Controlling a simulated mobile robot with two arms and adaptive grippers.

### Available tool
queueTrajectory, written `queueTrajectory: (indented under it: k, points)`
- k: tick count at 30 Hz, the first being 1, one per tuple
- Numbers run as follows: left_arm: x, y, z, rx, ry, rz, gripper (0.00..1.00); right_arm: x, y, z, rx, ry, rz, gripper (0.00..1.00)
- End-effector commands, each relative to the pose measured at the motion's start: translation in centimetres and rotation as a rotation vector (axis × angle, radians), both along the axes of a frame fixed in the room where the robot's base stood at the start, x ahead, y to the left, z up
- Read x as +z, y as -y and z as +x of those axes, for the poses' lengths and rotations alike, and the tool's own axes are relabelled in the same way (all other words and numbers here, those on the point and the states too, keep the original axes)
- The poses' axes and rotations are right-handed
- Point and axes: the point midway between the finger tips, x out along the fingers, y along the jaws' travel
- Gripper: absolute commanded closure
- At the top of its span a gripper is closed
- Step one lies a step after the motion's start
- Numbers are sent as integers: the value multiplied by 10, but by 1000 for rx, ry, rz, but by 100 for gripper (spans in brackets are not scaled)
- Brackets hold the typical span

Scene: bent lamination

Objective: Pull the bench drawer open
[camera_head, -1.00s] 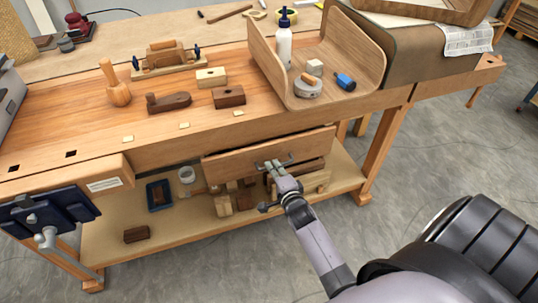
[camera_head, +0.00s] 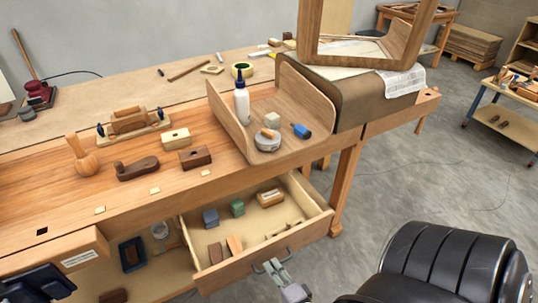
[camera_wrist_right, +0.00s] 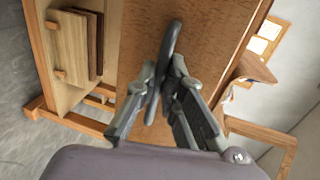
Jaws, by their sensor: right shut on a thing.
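The bench drawer (camera_head: 265,247) stands pulled well out from under the workbench top, showing blocks and small tools inside. Its dark metal handle (camera_head: 271,262) is on the front panel and also shows in the right wrist view (camera_wrist_right: 172,42). My right gripper (camera_head: 280,271) is at the handle in the head view, low in the picture. In the right wrist view, its fingers (camera_wrist_right: 163,88) are closed around the handle, against the wooden drawer front (camera_wrist_right: 215,30).
The workbench (camera_head: 50,205) carries a wooden mallet (camera_head: 82,157), planes, a bent wood piece with a glue bottle (camera_head: 241,100), and blocks. A bench leg (camera_head: 345,185) stands right of the drawer. A lower shelf lies underneath.

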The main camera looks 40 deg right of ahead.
Motion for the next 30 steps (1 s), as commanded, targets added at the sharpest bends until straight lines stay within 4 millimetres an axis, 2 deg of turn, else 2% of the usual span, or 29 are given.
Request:
queueTrajectory:
  k: [12,13,22,30]
  points:
    - [1,0,0,0,0,0,60,-1,-1,-3,2,-1,0,100]
    - [1,0,0,0,0,0,60,-1,-1,-3,2,-1,0,90]
    - [1,0,0,0,0,0,60,0,-1,-3,1,-1,0,70]
    - [1,-1,-1,0,-1,1,60,0,-1,-3,1,0,0,70]
